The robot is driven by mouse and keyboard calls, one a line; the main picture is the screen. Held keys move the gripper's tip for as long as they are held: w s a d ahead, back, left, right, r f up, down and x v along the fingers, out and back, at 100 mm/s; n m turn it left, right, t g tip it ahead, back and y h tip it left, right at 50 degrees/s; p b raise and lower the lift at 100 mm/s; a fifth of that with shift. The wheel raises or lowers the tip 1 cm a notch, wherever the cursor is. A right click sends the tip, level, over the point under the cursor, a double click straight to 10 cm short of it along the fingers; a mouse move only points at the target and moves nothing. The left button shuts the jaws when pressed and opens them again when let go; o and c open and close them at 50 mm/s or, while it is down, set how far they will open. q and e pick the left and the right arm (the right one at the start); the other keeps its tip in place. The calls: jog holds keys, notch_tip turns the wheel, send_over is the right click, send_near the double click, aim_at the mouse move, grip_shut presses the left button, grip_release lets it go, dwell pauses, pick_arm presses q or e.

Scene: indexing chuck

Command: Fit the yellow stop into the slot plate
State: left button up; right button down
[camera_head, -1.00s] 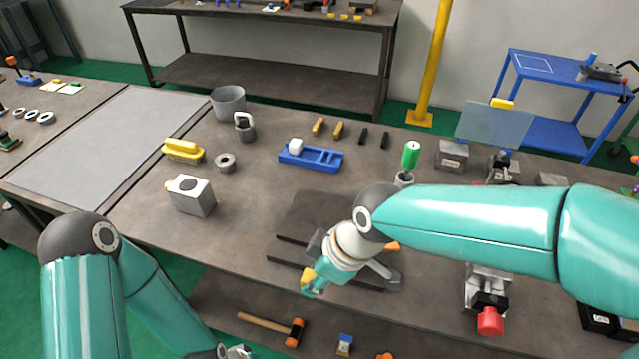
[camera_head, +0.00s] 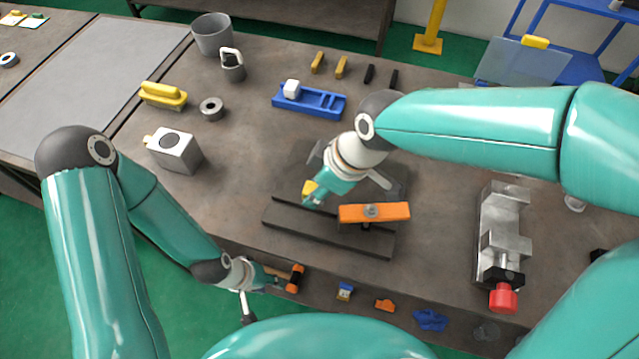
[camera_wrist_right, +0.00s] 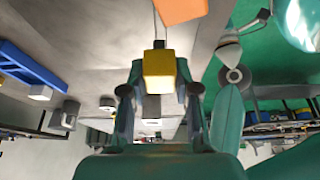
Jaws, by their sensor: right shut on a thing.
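My right gripper (camera_head: 310,197) is shut on the yellow stop (camera_head: 308,188), above the left part of the dark slot plate (camera_head: 322,222). In the right wrist view the yellow stop (camera_wrist_right: 159,70) shows as a block between the two fingers (camera_wrist_right: 160,100), with a dark part behind its far end. The head view does not show clearly whether the stop touches the plate, and my right arm hides part of the plate. My left gripper (camera_head: 262,278) is low at the table's front edge, near the hammer's orange head; its fingers are too small to read.
An orange bar (camera_head: 374,212) lies across the plate's right part. A vise with a red knob (camera_head: 503,298) stands to the right. A grey block (camera_head: 174,151), a yellow-topped block (camera_head: 163,95) and a blue tray (camera_head: 310,102) stand behind. The hammer (camera_head: 294,279) is below the table edge.

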jog(key=shift+s+f+b, duration=0.1)
jog(key=shift+f+b, duration=0.75)
jog(key=shift+f, duration=0.55)
jog(key=shift+f+b, duration=1.25)
jog(key=shift+f, duration=0.1)
jog(key=c, duration=0.8)
grip_release()
jog(key=shift+o, duration=0.2)
jog(key=v, duration=1.2)
